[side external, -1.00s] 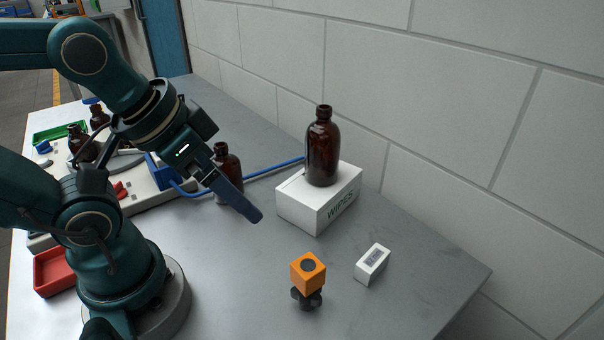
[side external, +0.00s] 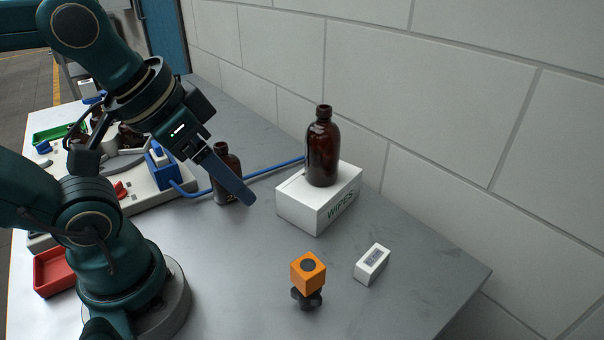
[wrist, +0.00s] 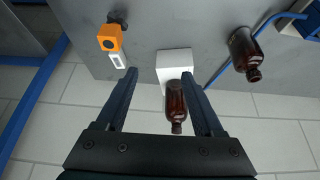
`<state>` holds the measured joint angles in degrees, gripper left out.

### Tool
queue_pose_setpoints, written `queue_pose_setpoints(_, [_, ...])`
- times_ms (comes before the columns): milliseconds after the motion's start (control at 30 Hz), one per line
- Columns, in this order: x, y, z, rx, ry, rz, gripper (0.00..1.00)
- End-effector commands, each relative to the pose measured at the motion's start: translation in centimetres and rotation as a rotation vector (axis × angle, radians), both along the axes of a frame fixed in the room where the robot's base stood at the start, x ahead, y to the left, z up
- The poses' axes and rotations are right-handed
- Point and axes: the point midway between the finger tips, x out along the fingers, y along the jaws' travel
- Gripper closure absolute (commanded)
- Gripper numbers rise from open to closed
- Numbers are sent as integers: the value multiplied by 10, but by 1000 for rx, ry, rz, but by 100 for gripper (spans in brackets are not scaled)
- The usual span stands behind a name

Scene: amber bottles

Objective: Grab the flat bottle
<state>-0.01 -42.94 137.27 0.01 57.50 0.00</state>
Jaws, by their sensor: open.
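One amber bottle (side external: 322,150) stands upright on a white box marked WIPES (side external: 300,210). A second amber bottle (side external: 224,180) stands on the table, partly hidden behind my gripper (side external: 247,198). I cannot tell for sure which one is the flat bottle. In the wrist view, my gripper (wrist: 160,76) is open and empty. The bottle on the box (wrist: 176,104) shows between its fingers there, but the side view shows the fingers short of it, left of the box. The table bottle (wrist: 242,50) is to the right of both fingers in the wrist view.
An orange block on a dark knob (side external: 308,274) and a small white box (side external: 372,264) stand at the front right. A blue cable (side external: 270,168) runs behind the bottles. More amber bottles (side external: 130,137) stand at the left. The wall rises close behind the WIPES box.

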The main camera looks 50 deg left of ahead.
Motion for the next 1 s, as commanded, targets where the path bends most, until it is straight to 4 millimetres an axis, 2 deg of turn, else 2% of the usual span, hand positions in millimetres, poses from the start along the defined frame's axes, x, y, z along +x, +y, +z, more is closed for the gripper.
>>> queue_pose_setpoints(33, [1, 0, 11, 0, -7, 0, 31])
queue_pose_setpoints(167, [1, 0, 32, 0, -5, 0, 31])
queue_pose_setpoints(300, [-12, 26, -1, 178, 168, -74, 31])
queue_pose_setpoints(500, [-32, 73, -30, 475, 421, -222, 31])
queue_pose_setpoints(600, [-42, 104, -37, 671, 577, -335, 31])
queue_pose_setpoints(700, [-45, 139, -33, 915, 754, -488, 31])
queue_pose_setpoints(833, [-29, 177, -13, 1258, 961, -714, 31])
queue_pose_setpoints(900, [-13, 188, -1, 1429, 1043, -828, 31])
queue_pose_setpoints(1000, [14, 192, 14, 1653, 1129, -980, 31])
